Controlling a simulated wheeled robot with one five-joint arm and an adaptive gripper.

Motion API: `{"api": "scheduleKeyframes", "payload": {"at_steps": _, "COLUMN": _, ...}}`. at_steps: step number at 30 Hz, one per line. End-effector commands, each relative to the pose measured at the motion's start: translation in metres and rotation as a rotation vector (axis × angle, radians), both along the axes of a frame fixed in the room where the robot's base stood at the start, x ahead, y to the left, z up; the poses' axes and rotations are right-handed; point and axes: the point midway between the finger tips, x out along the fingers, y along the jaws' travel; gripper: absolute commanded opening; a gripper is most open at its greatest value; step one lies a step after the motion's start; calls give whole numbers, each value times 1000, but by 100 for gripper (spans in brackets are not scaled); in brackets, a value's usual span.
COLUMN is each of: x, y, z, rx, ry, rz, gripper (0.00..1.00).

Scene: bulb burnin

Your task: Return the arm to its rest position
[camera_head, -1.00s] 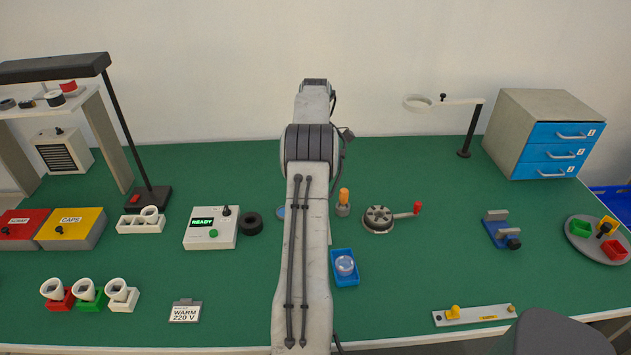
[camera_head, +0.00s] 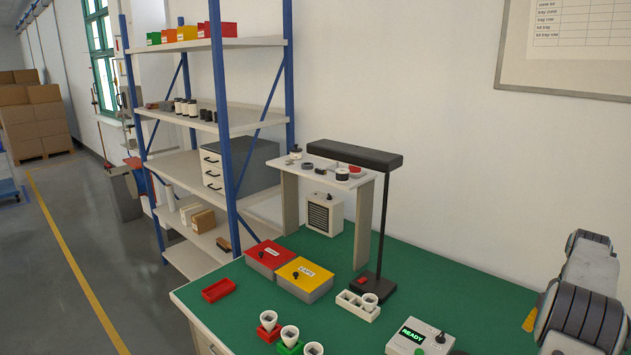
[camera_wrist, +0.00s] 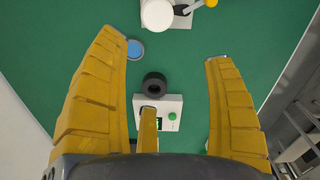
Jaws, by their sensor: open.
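In the wrist view my gripper (camera_wrist: 165,48) is open, its yellow fingers spread wide with nothing between them. It hangs above the green bench, over a black ring (camera_wrist: 154,83) and a white box with a green button (camera_wrist: 172,116). One finger partly covers that box. In the head view my arm (camera_head: 590,295) enters at the right edge, partly cut off by the frame. A bit of yellow finger (camera_head: 531,320) shows beside it. The white box with its READY display (camera_head: 413,335) stands to the left of the arm.
A black lamp (camera_head: 383,220) stands on the bench near red (camera_head: 270,254) and yellow (camera_head: 303,275) lidded boxes. White sockets (camera_head: 290,335) stand at the front. A blue-posted shelf (camera_head: 222,130) is behind the bench's left end. A blue disc (camera_wrist: 135,49) lies near one finger.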

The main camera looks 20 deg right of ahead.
Motion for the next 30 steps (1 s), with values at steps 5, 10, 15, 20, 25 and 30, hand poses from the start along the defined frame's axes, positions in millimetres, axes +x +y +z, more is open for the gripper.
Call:
{"api": "scheduleKeyframes", "payload": {"at_steps": 5, "x": 43, "y": 72, "z": 52, "rx": -35, "ry": -38, "rz": -97, "gripper": 76}}
{"api": "scheduleKeyframes", "payload": {"at_steps": 10, "x": 63, "y": 154, "z": 91, "rx": -51, "ry": -88, "rz": -216, "gripper": 76}}
{"api": "scheduleKeyframes", "payload": {"at_steps": 15, "x": 62, "y": 237, "z": 119, "rx": -50, "ry": -148, "rz": -334, "gripper": 76}}
{"api": "scheduleKeyframes", "payload": {"at_steps": 20, "x": 42, "y": 310, "z": 132, "rx": -30, "ry": -206, "rz": -445, "gripper": 76}}
{"api": "scheduleKeyframes", "payload": {"at_steps": 25, "x": 5, "y": 376, "z": 134, "rx": 14, "ry": -263, "rz": -562, "gripper": 76}}
{"api": "scheduleKeyframes", "payload": {"at_steps": 30, "x": -38, "y": 424, "z": 123, "rx": 72, "ry": -306, "rz": -671, "gripper": 76}}
